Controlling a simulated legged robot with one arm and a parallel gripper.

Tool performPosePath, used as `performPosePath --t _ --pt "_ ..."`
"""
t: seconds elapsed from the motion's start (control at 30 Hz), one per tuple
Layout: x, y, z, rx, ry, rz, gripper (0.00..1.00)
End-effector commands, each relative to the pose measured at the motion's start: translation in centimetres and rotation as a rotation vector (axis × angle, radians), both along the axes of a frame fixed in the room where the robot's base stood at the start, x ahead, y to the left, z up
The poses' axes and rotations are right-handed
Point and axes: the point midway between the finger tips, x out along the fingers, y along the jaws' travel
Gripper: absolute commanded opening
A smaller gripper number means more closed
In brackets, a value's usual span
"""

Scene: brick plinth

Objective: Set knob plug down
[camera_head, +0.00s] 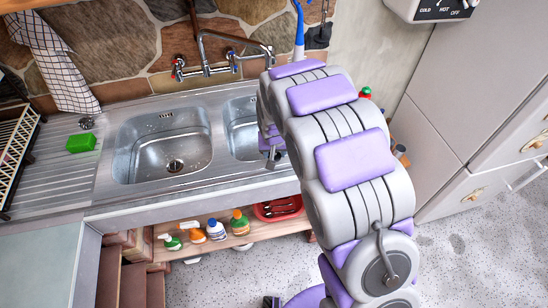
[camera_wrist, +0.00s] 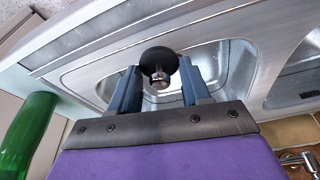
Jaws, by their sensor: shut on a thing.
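The knob plug (camera_wrist: 159,61) is a dark round disc with a metal knob, seen in the wrist view between the two blue-grey fingers of my gripper (camera_wrist: 159,78). My gripper is shut on it. In the wrist view the plug appears in front of a sink basin (camera_wrist: 230,72); its height above the steel is unclear. In the head view my gripper (camera_head: 272,150) is over the right basin (camera_head: 240,125), near its right front, mostly hidden by my arm. The plug cannot be made out there.
The left basin (camera_head: 165,145) is empty, with a dark drain. A green sponge (camera_head: 81,143) lies on the drainboard beside a dish rack (camera_head: 15,150). A tap (camera_head: 205,55) stands behind the basins. A green bottle (camera_wrist: 27,130) is close by. Bottles and a red tray (camera_head: 278,208) sit on the shelf below.

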Motion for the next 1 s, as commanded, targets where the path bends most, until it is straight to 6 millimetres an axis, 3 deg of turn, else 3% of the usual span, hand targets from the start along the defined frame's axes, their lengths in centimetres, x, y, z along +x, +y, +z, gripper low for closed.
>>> performPosePath --t 0.07,0.3,0.67,0.7,0.93,1.0 --pt "0.5 0.1 -0.1 0.000 -0.001 0.000 0.18" --pt "0.2 0.1 -3.6 -0.001 0.004 -0.001 0.18" --pt "0.3 0.1 -3.8 0.000 0.001 0.000 0.18" --pt "0.3 0.1 -3.7 0.000 0.000 0.000 0.51" --pt "0.3 0.1 -3.7 0.000 0.001 0.000 0.73" --pt "0.3 0.1 -3.7 0.000 0.001 0.000 0.73"
